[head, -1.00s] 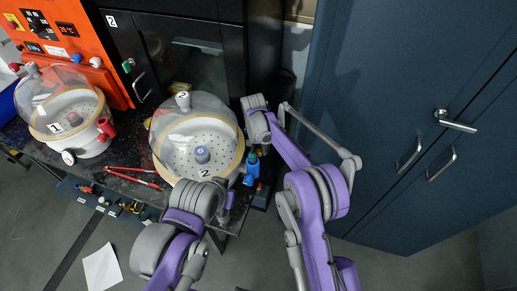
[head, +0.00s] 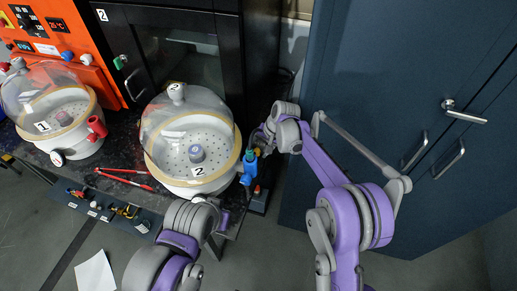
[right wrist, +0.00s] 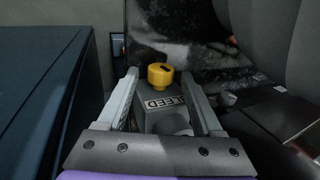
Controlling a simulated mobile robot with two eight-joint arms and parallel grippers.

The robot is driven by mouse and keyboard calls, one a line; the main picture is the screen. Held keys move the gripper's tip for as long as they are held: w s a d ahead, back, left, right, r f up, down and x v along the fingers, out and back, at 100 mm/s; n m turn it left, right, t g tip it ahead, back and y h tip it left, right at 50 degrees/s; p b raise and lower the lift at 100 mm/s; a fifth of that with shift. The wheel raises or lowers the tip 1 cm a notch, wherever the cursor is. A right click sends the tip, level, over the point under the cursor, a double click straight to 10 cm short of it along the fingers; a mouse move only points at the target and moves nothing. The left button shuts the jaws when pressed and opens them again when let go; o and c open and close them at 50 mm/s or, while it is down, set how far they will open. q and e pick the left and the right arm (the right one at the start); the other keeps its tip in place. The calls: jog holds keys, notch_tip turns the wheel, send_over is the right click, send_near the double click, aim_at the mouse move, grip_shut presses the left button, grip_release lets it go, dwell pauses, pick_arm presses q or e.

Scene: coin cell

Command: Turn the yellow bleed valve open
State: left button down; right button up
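In the right wrist view, the yellow bleed valve knob (right wrist: 160,75) sits on top of a grey block labelled BLEED (right wrist: 158,101). My right gripper (right wrist: 159,78) is open, with one finger on each side of the block and the knob between the fingertips. Gaps show between the knob and both fingers. In the head view my right gripper (head: 261,140) is small and partly hidden by its wrist, right of the domed chamber 2. The yellow knob cannot be made out there. My left arm reaches in at the bottom, and its fingers cannot be made out.
Domed chamber 2 (head: 172,162) with a blue valve (head: 247,165) stands on the dark bench close to my grippers. Domed chamber 1 (head: 72,131) and red-handled tweezers (head: 125,178) are further left. A blue cabinet (head: 385,90) stands close on the right.

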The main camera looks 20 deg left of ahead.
aim_at(259, 149)
notch_tip(259, 149, up, 10)
dwell(0.7)
